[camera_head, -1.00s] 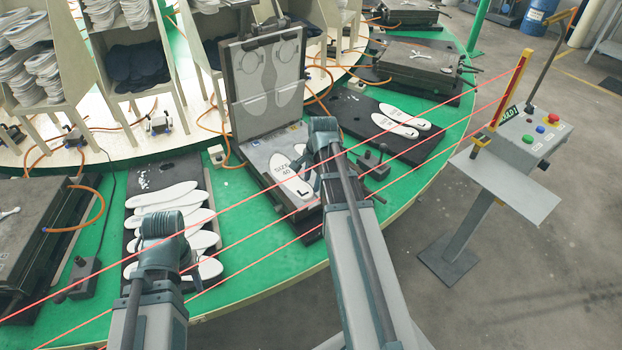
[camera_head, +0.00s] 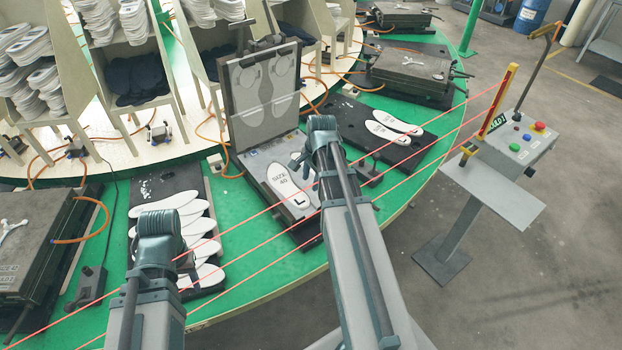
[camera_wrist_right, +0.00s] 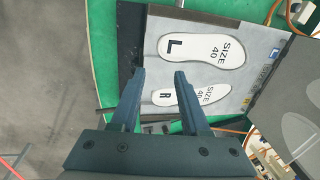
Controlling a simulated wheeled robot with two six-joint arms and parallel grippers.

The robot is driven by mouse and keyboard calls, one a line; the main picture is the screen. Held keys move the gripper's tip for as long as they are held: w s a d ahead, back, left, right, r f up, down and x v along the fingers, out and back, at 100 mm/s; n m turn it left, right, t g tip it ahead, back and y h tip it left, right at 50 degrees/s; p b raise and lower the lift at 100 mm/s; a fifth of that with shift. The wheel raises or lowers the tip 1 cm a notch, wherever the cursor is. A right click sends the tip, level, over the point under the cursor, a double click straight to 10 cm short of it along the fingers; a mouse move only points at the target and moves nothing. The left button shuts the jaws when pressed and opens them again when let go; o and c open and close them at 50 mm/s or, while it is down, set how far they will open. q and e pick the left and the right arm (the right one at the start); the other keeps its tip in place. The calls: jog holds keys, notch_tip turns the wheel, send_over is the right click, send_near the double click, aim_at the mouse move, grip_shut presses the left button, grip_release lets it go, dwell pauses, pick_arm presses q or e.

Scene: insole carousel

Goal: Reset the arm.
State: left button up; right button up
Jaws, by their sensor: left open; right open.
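My right gripper (camera_wrist_right: 160,78) is open and empty in the right wrist view. It is over the near side of the opened mould (camera_wrist_right: 236,28), which holds two white insoles. The insole marked SIZE 40 L (camera_wrist_right: 201,49) is beyond the fingertips. The insole marked SIZE 40 R (camera_wrist_right: 203,95) shows partly behind one finger. In the head view my right wrist covers part of the mould (camera_head: 262,160), and one insole marked L (camera_head: 287,181) shows. My left gripper (camera_head: 178,262) is over the row of white insoles (camera_head: 170,198) on a dark board; its fingers are mostly hidden by the wrist.
The mould's lid (camera_head: 264,88) stands upright. A closed mould (camera_head: 35,245) is at the left, and a board with two insoles (camera_head: 393,130) is at the right. A control console (camera_head: 522,140) stands beside the carousel. Red beams cross in front. Grey floor lies clear at lower right.

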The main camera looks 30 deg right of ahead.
dwell(0.3)
jog(key=s+a+n, duration=0.4)
jog(key=a+n, duration=0.2)
jog(key=a, duration=0.4)
jog(key=s+a+n+g+h, duration=0.1)
jog(key=s+a+n, duration=0.4)
jog(key=a, duration=0.5)
jog(key=s+a+n+g, duration=0.1)
jog(key=s+a+n, duration=0.3)
jog(key=a+n, duration=0.5)
jog(key=shift+s+a+f, duration=0.25)
jog(key=shift+a, duration=0.65)
